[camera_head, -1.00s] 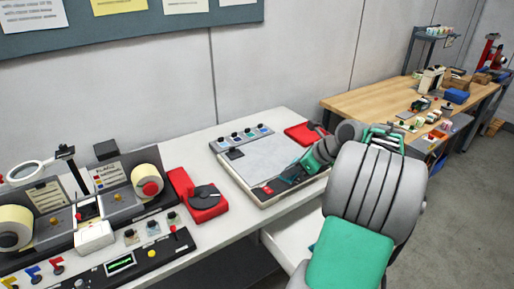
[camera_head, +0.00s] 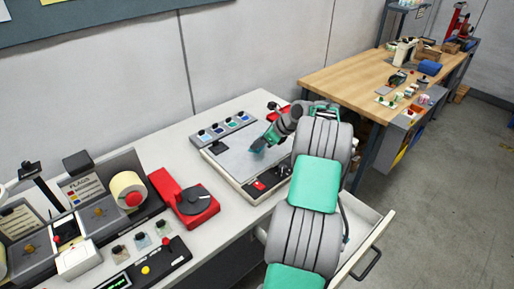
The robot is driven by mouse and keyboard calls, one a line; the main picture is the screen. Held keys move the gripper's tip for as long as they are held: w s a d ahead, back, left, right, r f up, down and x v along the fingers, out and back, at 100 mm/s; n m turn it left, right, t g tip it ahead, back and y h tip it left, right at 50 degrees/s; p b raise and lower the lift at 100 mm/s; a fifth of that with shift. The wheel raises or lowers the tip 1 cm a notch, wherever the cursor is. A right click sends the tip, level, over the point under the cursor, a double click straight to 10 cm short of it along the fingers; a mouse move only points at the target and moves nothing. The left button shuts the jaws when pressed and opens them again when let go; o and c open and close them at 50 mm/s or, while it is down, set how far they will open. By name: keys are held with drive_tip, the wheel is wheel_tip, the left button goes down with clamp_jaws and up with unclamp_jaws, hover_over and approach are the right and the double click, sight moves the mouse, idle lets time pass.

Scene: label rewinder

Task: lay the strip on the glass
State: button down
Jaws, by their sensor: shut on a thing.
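The glass (camera_head: 233,166) is a pale grey flat panel set in a light frame on the white bench. My gripper (camera_head: 259,146) is over the right part of the glass, pointing down and left. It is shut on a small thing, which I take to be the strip. The strip is too small and too covered by the fingers to make out its shape. I cannot tell whether it touches the glass.
A red device with a black disc (camera_head: 186,198) stands to the left. An open drawer (camera_head: 357,239) juts out under the bench at right. A wooden table (camera_head: 362,72) stands behind.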

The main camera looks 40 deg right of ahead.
sight(261, 149)
drive_tip(key=shift+w+d+f, duration=0.25)
drive_tip(key=shift+w+f, duration=0.1)
drive_tip(key=shift+f, duration=0.1)
drive_tip(key=shift+w+d+f, duration=0.25)
drive_tip(key=shift+w+f, duration=0.05)
drive_tip(key=shift+f, duration=0.15)
drive_tip(key=shift+f+p, duration=0.75)
drive_tip(key=shift+f, duration=0.85)
drive_tip(key=shift+f, duration=0.1)
drive_tip(key=c, duration=1.5)
unclamp_jaws()
